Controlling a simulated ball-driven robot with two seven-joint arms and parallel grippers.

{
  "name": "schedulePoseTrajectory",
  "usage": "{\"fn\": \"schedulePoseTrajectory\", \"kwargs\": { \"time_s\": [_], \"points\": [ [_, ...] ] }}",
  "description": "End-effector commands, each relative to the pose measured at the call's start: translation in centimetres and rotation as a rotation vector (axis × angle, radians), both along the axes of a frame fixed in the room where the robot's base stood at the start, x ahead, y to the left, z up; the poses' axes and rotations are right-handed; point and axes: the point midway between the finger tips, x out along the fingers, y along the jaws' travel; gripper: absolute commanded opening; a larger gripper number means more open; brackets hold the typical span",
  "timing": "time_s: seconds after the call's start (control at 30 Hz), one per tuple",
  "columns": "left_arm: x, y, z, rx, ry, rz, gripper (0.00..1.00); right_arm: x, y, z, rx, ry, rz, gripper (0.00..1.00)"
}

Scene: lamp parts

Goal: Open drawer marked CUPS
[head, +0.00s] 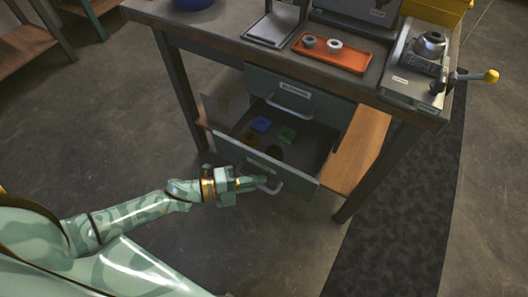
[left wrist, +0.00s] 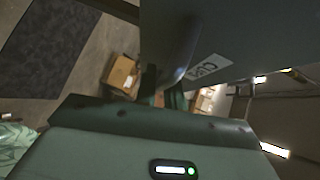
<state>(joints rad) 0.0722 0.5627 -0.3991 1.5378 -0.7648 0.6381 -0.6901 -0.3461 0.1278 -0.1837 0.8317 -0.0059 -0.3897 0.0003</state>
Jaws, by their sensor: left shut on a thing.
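The lower drawer (head: 308,181) of the bench is pulled well out, with its inside showing. Its front carries a pale label too small to read in the head view; part of the label (left wrist: 208,68) shows at an angle in the left wrist view. My left gripper (head: 262,182) is shut on the drawer handle (head: 272,188) at the drawer's front. The fingers (left wrist: 163,99) also show in the left wrist view, dark against the drawer front. The upper drawer (head: 325,107) is shut, with its own handle and label. My right gripper is not in view.
An orange tray (head: 345,60) with two rings sits on the bench top. A bench leg (head: 378,172) stands right of the drawer. Floor in front is clear.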

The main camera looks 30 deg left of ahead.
Motion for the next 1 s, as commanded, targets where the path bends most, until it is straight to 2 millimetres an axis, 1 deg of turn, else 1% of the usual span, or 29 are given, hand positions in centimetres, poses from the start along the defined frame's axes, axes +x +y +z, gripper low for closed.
{"fn": "schedulePoseTrajectory", "kwargs": {
  "time_s": [0.03,0.1,0.3,0.73,0.77,0.8,1.0],
  "points": [
    [-0.9,0.0,0.2,0.0,0.001,0.001,0.0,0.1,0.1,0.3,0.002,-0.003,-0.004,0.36],
    [-1.7,0.1,0.1,0.001,0.001,0.002,0.0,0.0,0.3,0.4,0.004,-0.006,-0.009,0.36],
    [-3.2,0.1,0.0,0.001,0.001,0.001,0.0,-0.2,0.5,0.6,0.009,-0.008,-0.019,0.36],
    [-3.5,0.2,-0.1,0.002,0.001,0.001,0.0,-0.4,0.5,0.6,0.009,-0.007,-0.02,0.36],
    [-3.5,0.2,-0.1,0.002,0.001,0.001,0.16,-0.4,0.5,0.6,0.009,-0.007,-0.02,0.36],
    [-3.5,0.2,-0.1,0.001,0.001,0.001,0.2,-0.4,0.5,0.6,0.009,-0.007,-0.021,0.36],
    [-3.5,0.1,-0.1,0.001,0.001,0.001,0.2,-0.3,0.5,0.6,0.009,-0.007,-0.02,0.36]
  ]
}}
